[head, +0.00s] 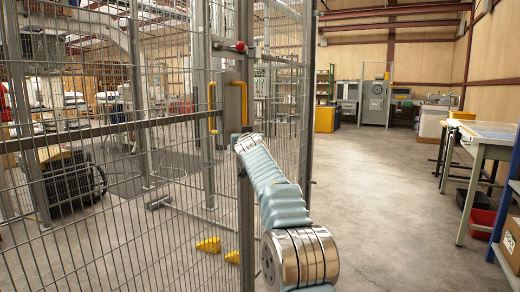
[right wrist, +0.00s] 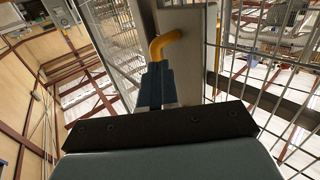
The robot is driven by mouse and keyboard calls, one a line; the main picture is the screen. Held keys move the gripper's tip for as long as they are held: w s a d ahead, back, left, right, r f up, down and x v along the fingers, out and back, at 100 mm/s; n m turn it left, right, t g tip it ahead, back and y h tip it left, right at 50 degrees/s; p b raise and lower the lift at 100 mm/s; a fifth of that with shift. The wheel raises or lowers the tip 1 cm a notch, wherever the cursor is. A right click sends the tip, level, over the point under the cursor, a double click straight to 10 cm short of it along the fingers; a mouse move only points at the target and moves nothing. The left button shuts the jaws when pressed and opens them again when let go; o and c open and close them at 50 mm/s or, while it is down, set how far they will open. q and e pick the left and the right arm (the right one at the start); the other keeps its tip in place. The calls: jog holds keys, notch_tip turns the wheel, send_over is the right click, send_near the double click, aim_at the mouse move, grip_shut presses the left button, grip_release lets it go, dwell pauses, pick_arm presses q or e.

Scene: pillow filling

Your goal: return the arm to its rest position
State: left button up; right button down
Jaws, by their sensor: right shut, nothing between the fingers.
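My right arm (head: 280,200) reaches forward from the bottom of the head view to the mesh gate. Its far end is at the metal gate post, just below a yellow handle (head: 243,98). In the right wrist view my right gripper (right wrist: 157,66) is shut and empty, its dark blue fingers together. The yellow handle (right wrist: 164,42) shows right beyond the fingertips, on a grey metal plate. I cannot tell whether the fingertips touch it. In the head view the fingers are hidden or too small to make out. My left gripper is in neither view.
A wire mesh fence (head: 110,215) fills the left half. A red knob (head: 240,46) and a second yellow handle (head: 211,105) are on the gate. Open concrete floor (head: 385,210) lies to the right. A workbench (head: 490,132) stands at the right edge, with bins under it.

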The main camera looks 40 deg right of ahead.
jog(key=s+d+b, duration=0.1)
jog(key=s+d, duration=0.1)
jog(key=s, duration=0.3)
jog(key=shift+s, duration=0.35)
